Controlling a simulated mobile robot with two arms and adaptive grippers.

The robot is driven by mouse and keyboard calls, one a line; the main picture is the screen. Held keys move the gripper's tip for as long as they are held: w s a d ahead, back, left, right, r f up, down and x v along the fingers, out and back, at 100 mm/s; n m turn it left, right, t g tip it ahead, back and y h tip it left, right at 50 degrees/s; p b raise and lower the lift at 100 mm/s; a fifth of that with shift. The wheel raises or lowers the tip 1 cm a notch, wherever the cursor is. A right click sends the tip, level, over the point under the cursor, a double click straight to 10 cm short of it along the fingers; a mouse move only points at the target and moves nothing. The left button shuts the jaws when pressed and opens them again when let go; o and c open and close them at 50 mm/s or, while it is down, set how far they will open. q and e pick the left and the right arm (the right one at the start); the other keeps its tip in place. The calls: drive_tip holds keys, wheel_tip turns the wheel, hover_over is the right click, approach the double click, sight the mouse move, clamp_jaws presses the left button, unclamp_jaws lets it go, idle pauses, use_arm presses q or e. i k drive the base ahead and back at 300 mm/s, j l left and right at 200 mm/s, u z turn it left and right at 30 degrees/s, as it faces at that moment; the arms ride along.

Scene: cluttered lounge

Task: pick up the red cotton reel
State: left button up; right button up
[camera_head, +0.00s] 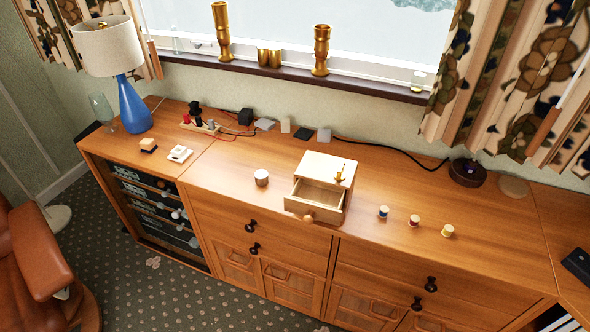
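The red cotton reel (414,220) stands on the wooden sideboard (240,181), right of its middle and close to the front edge. It is the middle one of three small reels in a row. A blue reel (383,212) stands to its left and a yellow reel (448,230) to its right, with small gaps between them. Neither of my grippers shows in the head view.
A small wooden box (327,171) with its drawer pulled open stands left of the reels. A white pot (261,177), a blue lamp (133,105) and a power strip (201,126) are further left. A dark round device (467,172) with a black cable lies behind the reels.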

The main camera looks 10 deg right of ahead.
sight(414, 219)
drive_tip(key=z, duration=1.3)
